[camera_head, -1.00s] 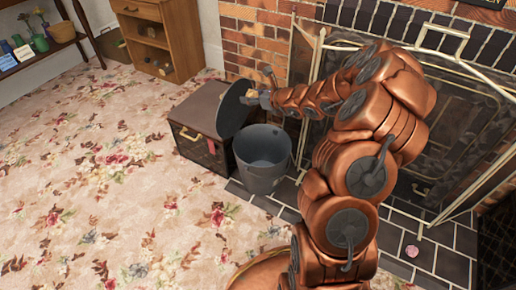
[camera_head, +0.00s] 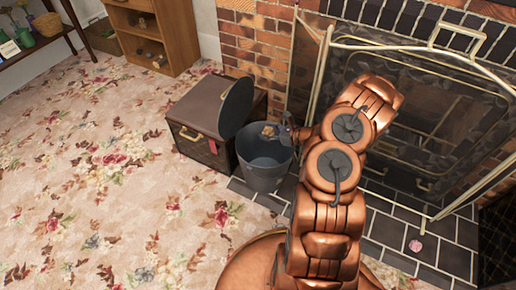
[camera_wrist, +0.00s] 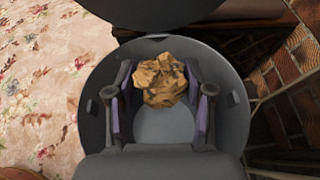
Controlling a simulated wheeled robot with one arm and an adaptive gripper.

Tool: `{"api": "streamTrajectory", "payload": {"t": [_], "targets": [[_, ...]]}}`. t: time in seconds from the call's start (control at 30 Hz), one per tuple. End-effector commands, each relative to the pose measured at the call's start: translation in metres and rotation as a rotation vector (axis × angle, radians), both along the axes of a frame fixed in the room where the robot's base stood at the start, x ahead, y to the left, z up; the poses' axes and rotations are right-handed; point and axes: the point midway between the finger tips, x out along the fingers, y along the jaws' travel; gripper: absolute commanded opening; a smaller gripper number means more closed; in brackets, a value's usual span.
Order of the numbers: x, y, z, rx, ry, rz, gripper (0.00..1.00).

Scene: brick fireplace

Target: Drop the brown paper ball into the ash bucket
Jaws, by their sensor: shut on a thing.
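The brown paper ball (camera_wrist: 160,80) is a crumpled tan wad between the two fingers of my gripper (camera_wrist: 160,90) in the wrist view. My gripper is shut on it. In the head view the ball (camera_head: 268,131) shows small at the bucket's opening, with my gripper (camera_head: 275,133) just right of it. The ash bucket (camera_head: 262,170) is dark grey, upright and open. In the wrist view the bucket's rim (camera_wrist: 92,75) surrounds the ball and fingers, with the bucket's paler floor below. The ball's exact height against the rim is hard to tell.
The bucket's round lid (camera_head: 236,107) stands tilted up behind it, by a brown trunk (camera_head: 195,108). The fireplace screen (camera_head: 400,110) is at the right. A pink crumpled ball (camera_head: 415,246) lies on the dark hearth tiles. The floral carpet (camera_head: 100,200) at left is clear.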

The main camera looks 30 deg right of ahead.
Motion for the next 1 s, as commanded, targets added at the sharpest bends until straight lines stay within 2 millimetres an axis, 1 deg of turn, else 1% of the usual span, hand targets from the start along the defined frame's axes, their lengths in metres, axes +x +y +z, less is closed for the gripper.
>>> {"api": "streamTrajectory", "payload": {"t": [0.1, 0.27, 0.73, 0.83, 1.0], "targets": [[-0.005, -0.004, -0.005, 0.000, 0.001, -0.004, 0.38], [-0.007, -0.008, -0.014, -0.001, 0.001, -0.011, 0.38], [-0.006, -0.007, -0.058, 0.001, 0.000, -0.011, 0.38], [-0.006, -0.007, -0.062, 0.002, 0.000, -0.010, 0.38], [-0.006, -0.007, -0.063, 0.000, -0.001, -0.009, 0.38]]}}
